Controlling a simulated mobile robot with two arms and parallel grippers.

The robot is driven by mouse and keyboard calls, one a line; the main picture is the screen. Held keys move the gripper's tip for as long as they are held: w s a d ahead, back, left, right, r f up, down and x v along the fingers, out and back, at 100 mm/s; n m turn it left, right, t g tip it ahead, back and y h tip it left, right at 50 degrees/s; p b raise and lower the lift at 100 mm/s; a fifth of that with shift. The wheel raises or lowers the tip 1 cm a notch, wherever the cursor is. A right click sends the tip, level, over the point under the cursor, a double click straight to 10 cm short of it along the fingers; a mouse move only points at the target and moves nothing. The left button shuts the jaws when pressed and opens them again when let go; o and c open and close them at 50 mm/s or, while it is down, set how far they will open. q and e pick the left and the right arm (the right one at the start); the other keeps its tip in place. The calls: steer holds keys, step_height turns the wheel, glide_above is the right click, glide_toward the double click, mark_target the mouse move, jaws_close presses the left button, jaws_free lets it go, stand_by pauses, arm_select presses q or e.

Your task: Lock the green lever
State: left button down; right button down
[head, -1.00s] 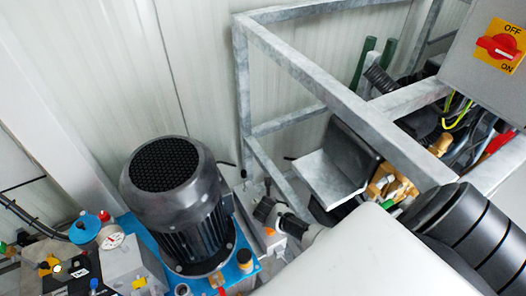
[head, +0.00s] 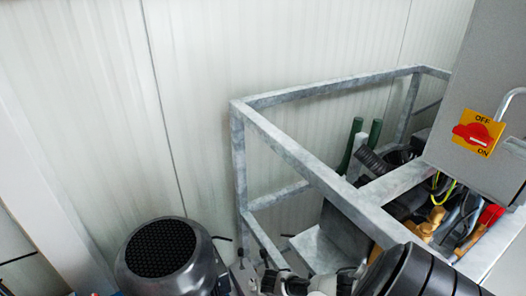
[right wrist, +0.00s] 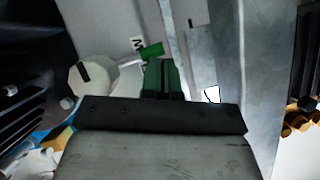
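In the right wrist view a short green lever (right wrist: 152,51) sits on a thin light rod that runs left to a cream round part (right wrist: 87,83) with a black slot. My right gripper (right wrist: 164,66) shows as a black bar with dark green-looking pieces beyond it. These pieces reach up close beneath the lever. I cannot tell whether they touch it, or whether the fingers are open or shut. In the head view the green lever cannot be made out, and my dark arm link covers the bottom right. My left gripper is not in view.
In the head view a grey metal frame (head: 305,160) surrounds hoses and brass fittings (head: 432,222). A black motor (head: 160,250) stands at bottom left. A grey cabinet with a red switch (head: 478,135) is at right. In the wrist view a pale metal upright (right wrist: 260,70) stands right of the lever.

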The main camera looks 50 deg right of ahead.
steer(key=shift+w+d, duration=0.3)
steer(key=shift+d, duration=0.05)
stand_by(0.3)
